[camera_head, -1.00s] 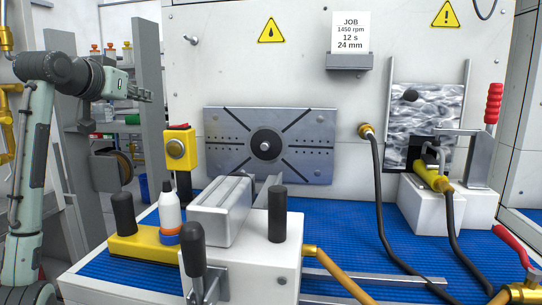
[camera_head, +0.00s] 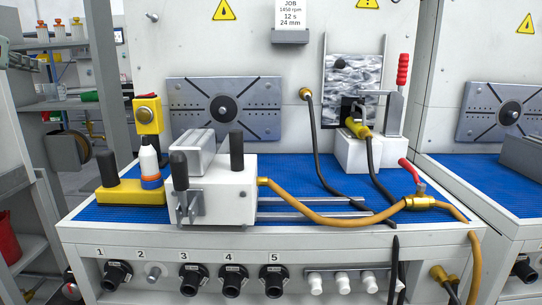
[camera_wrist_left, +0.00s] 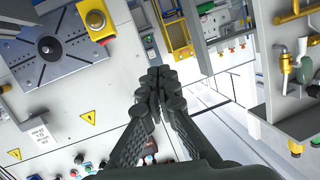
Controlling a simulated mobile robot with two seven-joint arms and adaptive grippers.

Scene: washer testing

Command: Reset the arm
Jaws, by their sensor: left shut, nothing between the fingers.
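My left gripper (camera_head: 22,62) shows only at the far left edge of the head view, in front of the shelves, with most of its arm out of the picture. In the left wrist view the left gripper (camera_wrist_left: 158,76) has its dark fingers together at the tips, with nothing between them. It is in the air, apart from the bench and the wall panel. The left wrist view sees the panel tilted, with the round-centred metal plate (camera_wrist_left: 50,48) at upper left. My right gripper is in neither view.
The bench with blue mat (camera_head: 300,180) holds a white clamp block (camera_head: 225,195), a white bottle (camera_head: 149,160) and a yellow base (camera_head: 125,192). A brown hose (camera_head: 335,218) crosses the front edge. Shelves (camera_head: 65,105) and a grey post (camera_head: 106,80) stand at left.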

